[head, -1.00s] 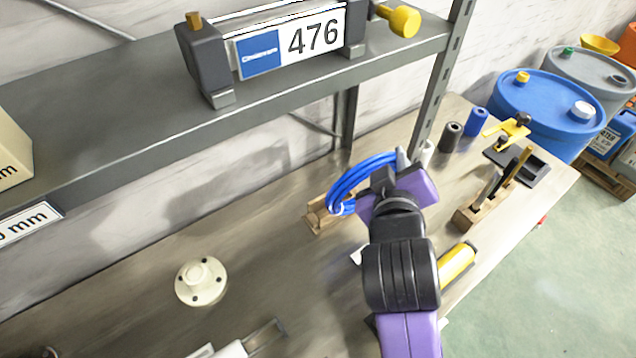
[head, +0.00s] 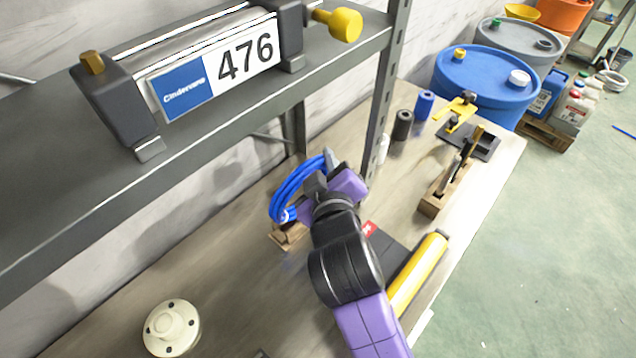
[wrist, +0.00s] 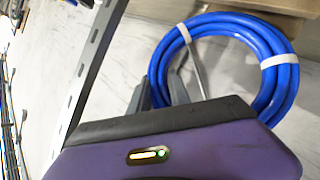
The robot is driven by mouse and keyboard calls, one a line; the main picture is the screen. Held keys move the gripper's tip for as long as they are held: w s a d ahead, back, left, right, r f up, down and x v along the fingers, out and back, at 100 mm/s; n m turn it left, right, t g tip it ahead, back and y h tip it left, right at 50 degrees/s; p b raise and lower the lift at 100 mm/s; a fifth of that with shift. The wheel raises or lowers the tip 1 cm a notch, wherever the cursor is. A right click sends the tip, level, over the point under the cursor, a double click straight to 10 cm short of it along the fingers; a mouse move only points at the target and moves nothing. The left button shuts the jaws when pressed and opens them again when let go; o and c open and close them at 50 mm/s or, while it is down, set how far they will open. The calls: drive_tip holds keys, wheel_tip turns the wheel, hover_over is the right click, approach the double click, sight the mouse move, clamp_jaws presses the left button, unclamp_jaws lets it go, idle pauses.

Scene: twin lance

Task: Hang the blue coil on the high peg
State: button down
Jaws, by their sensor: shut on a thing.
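The blue coil (head: 288,187) is a ring of several blue loops with white ties. My gripper (head: 322,175) is shut on one side of it, above the workbench and in front of the shelf upright. In the wrist view the coil (wrist: 290,85) hangs out to the right of my gripper (wrist: 160,88), its left side between the two grey fingers. A white tie shows at its upper right. I cannot make out the high peg in either view.
A grey shelf (head: 240,128) with a roller device marked 476 (head: 245,55) overhangs the bench at left. Its upright (head: 384,100) stands just behind my gripper. A wooden block (head: 288,236), a cream flange (head: 171,328) and a yellow cylinder (head: 418,275) are on the bench. Blue barrel (head: 487,85) beyond.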

drive_tip(key=shift+d+f+p, duration=0.1)
drive_tip(key=shift+f+p, duration=0.25)
drive_tip(key=shift+f, duration=2.2)
drive_tip(key=c, duration=1.5)
unclamp_jaws()
drive_tip(key=o, duration=0.3)
drive_tip(key=shift+r, duration=0.1)
drive_tip(key=shift+f+b, duration=0.25)
drive_tip(key=shift+b, duration=0.1)
drive_tip(key=b+v, duration=0.1)
drive_tip(key=v, duration=0.6)
drive_tip(key=shift+s+r, duration=0.35)
